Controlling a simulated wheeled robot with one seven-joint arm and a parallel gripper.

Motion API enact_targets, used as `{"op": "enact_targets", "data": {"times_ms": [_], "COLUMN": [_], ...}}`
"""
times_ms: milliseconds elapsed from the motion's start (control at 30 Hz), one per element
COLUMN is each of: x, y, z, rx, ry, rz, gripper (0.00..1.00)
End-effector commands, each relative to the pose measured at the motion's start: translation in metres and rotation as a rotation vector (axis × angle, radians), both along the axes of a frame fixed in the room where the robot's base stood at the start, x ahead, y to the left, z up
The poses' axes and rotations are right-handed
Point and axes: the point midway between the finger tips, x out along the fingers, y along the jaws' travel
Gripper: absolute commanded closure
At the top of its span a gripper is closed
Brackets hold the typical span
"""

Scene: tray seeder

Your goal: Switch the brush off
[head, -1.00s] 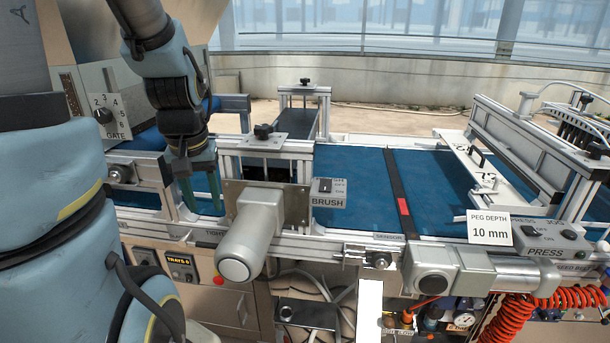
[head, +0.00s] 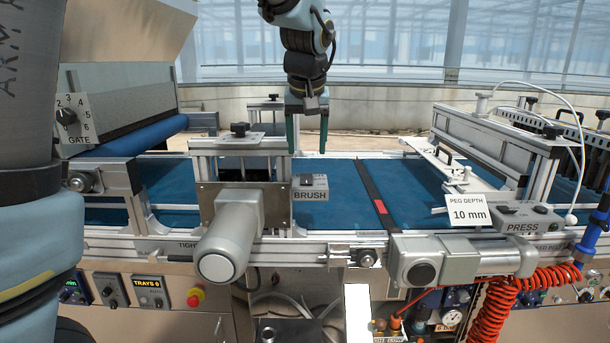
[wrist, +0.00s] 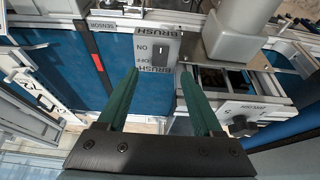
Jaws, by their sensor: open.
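The grey BRUSH switch box (head: 310,190) sits on the conveyor's near rail, right of the brush motor. Its dark rocker (head: 306,181) is on its top face. In the wrist view the BRUSH box (wrist: 151,35) appears upside down, with ON and OFF marks beside the dark rocker (wrist: 159,47). I cannot tell which way the rocker is tipped. My gripper (head: 307,147) is open and empty, pointing down, above and apart from the box. In the wrist view its green fingers (wrist: 159,76) are spread below the box in the picture.
The grey brush motor (head: 228,240) juts out toward me left of the box. A bracket with a black knob (head: 239,130) stands behind it. The blue belt (head: 335,185) is bare right of the box. The PRESS box (head: 515,215) and press frame stand further right.

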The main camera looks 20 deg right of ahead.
Motion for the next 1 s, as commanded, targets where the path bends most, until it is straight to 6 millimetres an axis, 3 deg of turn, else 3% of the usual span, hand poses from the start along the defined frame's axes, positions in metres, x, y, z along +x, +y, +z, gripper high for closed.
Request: {"op": "enact_targets", "data": {"times_ms": [200, 433, 867, 1000], "x": [0.015, 0.026, 0.030, 0.030], "y": [-0.005, -0.011, -0.013, -0.013], "z": [-0.039, -0.070, -0.080, -0.080], "rx": [0.005, 0.002, 0.000, 0.000], "ry": [0.003, 0.002, 0.001, 0.001], "rz": [0.001, 0.001, 0.000, 0.000], "gripper": [0.32, 0.32, 0.32, 0.46]}}
